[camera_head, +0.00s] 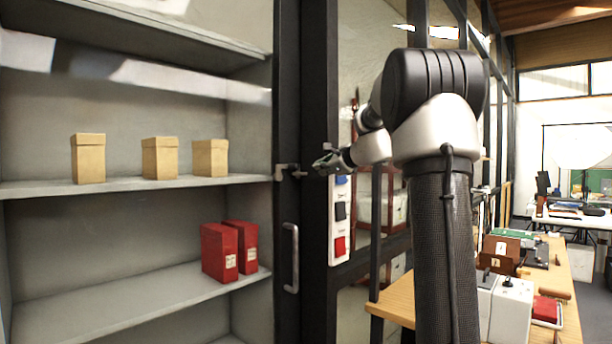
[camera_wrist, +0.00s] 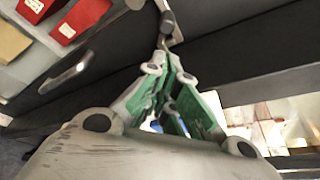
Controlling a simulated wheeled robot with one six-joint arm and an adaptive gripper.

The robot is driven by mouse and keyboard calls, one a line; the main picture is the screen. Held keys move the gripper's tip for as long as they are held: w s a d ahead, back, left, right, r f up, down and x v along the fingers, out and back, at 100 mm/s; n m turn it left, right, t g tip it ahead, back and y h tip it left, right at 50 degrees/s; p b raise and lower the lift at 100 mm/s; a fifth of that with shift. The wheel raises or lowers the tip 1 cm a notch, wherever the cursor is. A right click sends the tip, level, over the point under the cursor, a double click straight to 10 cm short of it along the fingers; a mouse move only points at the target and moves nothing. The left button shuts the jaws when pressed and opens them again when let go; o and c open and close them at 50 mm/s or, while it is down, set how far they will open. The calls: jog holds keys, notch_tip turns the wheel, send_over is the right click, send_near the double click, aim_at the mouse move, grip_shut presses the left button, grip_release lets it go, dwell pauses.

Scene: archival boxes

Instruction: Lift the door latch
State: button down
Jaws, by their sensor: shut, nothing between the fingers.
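The door latch (camera_head: 288,171) is a small metal piece on the dark upright frame beside the shelves, at the height of the middle shelf. My gripper (camera_head: 322,164) is just to the right of it in the head view, with its fingers pointing left toward it. In the wrist view the fingertips (camera_wrist: 168,50) are shut and empty, right below a small rounded metal piece of the latch (camera_wrist: 168,24). I cannot tell whether they touch it. A vertical pull handle (camera_head: 291,258) is lower on the frame, and it also shows in the wrist view (camera_wrist: 66,74).
Several shelves stand at left, with three tan boxes (camera_head: 160,158) on the middle one and two red boxes (camera_head: 219,252) below. A white switch panel (camera_head: 340,222) is on the frame under my gripper. A wooden bench (camera_head: 566,262) with equipment is at right.

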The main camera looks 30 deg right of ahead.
aim_at(302, 175)
jog(key=x, duration=1)
jog(key=shift+s+a+r+n, duration=0.15)
jog(key=shift+r+n, duration=0.2)
jog(key=shift+n, duration=0.25)
dwell(0.4)
jog(key=s+a+r+n+t+h, duration=0.1)
jog(key=s+a+r+n, duration=0.1)
jog(key=a+r+n, duration=0.2)
jog(key=shift+s+a+r+t, duration=0.35)
jog(key=shift+a+r, duration=0.4)
jog(key=shift+a, duration=1.05)
dwell(0.4)
